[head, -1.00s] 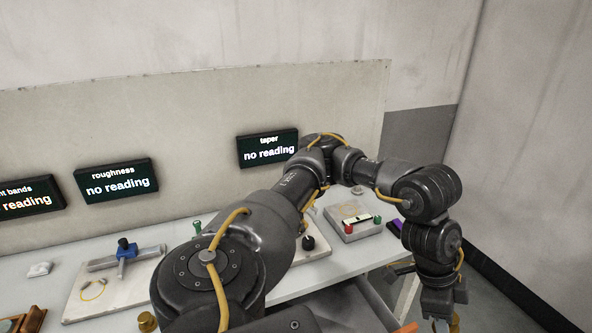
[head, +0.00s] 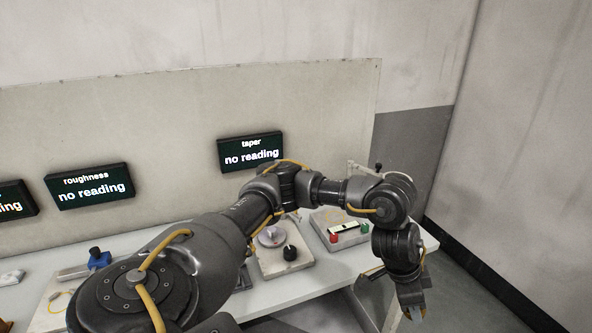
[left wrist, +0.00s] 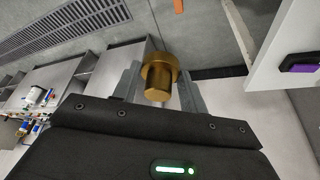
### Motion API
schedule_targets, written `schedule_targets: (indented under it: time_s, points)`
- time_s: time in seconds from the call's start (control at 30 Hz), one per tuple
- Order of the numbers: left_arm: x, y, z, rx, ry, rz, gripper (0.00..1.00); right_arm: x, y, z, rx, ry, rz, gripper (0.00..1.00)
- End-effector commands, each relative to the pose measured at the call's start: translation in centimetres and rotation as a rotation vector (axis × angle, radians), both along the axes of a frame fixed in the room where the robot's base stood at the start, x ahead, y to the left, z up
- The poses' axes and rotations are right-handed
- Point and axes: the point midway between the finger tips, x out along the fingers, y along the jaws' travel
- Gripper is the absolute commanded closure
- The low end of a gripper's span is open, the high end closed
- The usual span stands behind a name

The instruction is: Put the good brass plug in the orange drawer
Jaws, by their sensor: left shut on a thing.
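The brass plug (left wrist: 158,78) is held between the fingers of my left gripper (left wrist: 160,92) in the left wrist view. It has a wide collar and a narrower body. In the head view my left gripper (head: 412,308) hangs low on the right, beyond the bench's right end, its fingers pointing down. The plug is hardly visible there. My right gripper is not in view.
The bench (head: 300,296) holds a gauge plate with a black knob (head: 289,252) and a box with red and green buttons (head: 340,229). A screen (head: 251,151) reads "taper, no reading". A purple object (left wrist: 300,62) lies on a white surface. Floor is free at the right.

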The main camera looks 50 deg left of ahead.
Motion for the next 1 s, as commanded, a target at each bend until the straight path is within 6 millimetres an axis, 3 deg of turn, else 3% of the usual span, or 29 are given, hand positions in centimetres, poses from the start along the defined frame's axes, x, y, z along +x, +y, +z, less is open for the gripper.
schedule_targets:
  time_s: [0.03, 0.27, 0.6, 0.8, 1.0]
  points:
    - [0.6, 0.4, -2.1, 0.001, 0.011, 0.058, 0.96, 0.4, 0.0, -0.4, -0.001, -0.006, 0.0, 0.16]
    - [1.3, 3.7, -8.0, 0.002, 0.014, 0.255, 0.96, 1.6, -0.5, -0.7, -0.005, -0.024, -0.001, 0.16]
    - [-1.8, 10.3, -17.0, 0.002, 0.019, 0.498, 0.96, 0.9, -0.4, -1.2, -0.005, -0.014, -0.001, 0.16]
    - [-4.4, 13.3, -20.6, 0.001, 0.017, 0.588, 0.96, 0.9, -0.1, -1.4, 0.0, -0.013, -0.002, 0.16]
    - [-6.4, 15.5, -22.8, 0.007, 0.015, 0.639, 0.96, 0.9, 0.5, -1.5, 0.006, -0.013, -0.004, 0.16]
